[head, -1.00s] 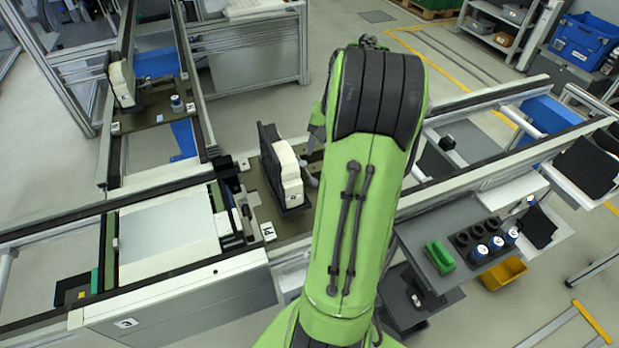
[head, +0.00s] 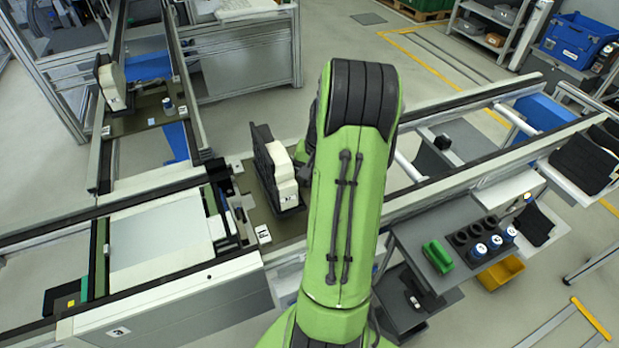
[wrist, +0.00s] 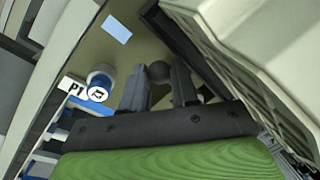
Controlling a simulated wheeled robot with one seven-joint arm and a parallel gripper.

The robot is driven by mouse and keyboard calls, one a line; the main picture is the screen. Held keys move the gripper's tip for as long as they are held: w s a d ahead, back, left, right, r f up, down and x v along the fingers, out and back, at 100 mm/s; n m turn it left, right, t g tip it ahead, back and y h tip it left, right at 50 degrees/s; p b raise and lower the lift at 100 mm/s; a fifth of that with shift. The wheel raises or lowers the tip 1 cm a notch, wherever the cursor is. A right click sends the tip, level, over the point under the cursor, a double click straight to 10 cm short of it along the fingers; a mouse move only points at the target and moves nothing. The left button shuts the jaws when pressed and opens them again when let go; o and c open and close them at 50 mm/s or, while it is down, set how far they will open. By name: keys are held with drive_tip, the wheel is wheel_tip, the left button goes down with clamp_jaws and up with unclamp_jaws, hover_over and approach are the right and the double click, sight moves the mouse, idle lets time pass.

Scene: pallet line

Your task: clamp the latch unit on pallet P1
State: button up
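Pallet P1 (head: 262,218) sits on the line left of my arm, with its P1 label at the front corner. On it stands the latch unit (head: 283,172), a cream block with a black back plate; its pale side fills the right of the wrist view (wrist: 265,40). My gripper (wrist: 160,76) is hidden behind my green arm in the head view. In the wrist view its two grey fingers are apart. A blue-and-white cylinder (wrist: 102,82) stands beside the P1 label.
Another pallet with a similar unit (head: 112,82) stands on the far left line. Line rails (head: 460,178) run beside my arm. A grey side table at right holds a green block (head: 438,256) and a black holder with blue-and-white cylinders (head: 480,248). A yellow bin (head: 500,272) sits below.

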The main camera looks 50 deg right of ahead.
clamp_jaws()
